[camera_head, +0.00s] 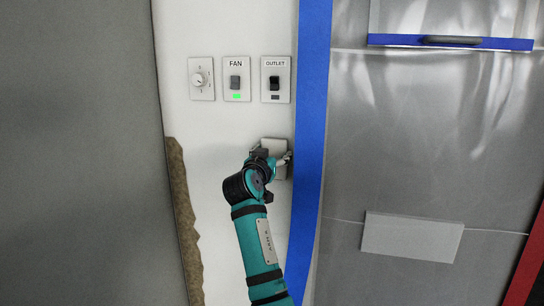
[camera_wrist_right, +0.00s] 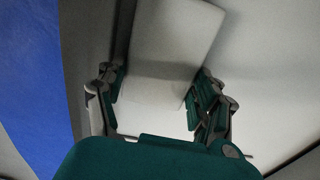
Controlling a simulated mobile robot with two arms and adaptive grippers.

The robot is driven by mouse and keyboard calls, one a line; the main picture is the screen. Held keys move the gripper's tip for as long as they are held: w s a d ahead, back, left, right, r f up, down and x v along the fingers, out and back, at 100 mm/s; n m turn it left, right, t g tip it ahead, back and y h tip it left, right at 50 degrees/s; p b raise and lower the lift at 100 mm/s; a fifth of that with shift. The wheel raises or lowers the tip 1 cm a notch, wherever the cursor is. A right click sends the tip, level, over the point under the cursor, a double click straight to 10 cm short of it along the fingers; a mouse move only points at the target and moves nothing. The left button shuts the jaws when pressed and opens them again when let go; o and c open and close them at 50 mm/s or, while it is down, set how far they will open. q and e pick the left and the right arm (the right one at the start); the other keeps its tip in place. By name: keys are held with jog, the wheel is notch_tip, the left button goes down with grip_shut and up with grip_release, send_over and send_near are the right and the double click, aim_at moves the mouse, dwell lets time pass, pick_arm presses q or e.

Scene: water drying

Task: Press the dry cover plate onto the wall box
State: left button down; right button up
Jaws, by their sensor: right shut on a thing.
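My right gripper (camera_head: 271,157) is shut on a pale grey cover plate (camera_head: 274,145) low on the white wall, beside the blue tape. In the right wrist view the cover plate (camera_wrist_right: 174,42) sits between the two fingers of my right gripper (camera_wrist_right: 157,88). The plate is up close to the wall; I cannot tell whether it touches it. The wall box is not visible; the plate and gripper cover that spot. My left gripper is not in view.
A dial plate (camera_head: 201,79), a FAN switch (camera_head: 236,79) with a green light and an OUTLET switch (camera_head: 275,80) are above the plate. Blue tape (camera_head: 309,150) runs down the right side. Plastic sheeting (camera_head: 420,130) hangs further right. A brown torn wall edge (camera_head: 184,220) is at left.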

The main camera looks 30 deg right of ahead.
jog(key=o, duration=1.3)
jog(key=shift+c, duration=0.2)
jog(key=shift+s, duration=0.1)
jog(key=v, duration=1.2)
